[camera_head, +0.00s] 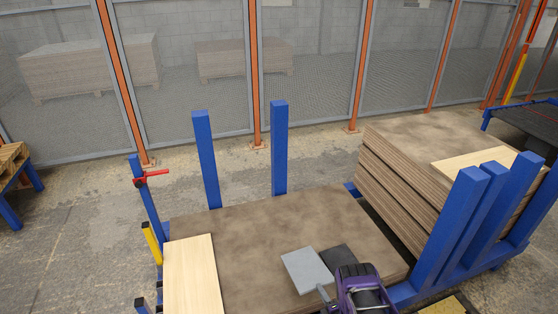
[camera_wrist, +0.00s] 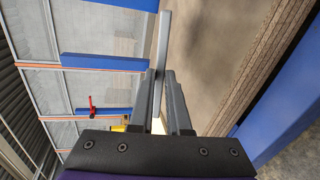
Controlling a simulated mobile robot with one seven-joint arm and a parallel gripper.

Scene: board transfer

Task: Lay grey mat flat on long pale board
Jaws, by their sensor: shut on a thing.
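The grey mat (camera_head: 307,270) is a small, stiff-looking square held above the large brown board in the head view. In the wrist view the mat (camera_wrist: 163,45) shows nearly edge-on, as a thin strip between the fingertips. My gripper (camera_head: 326,292) is shut on the mat's near edge; its two dark fingers (camera_wrist: 164,80) pinch it in the wrist view. The long pale board (camera_head: 194,275) lies on the left end of the brown board, left of the mat and apart from it. Its near end is cut off by the frame.
At right are a brown board stack (camera_head: 400,165) with another pale board (camera_head: 470,163) and more blue posts (camera_head: 462,220).

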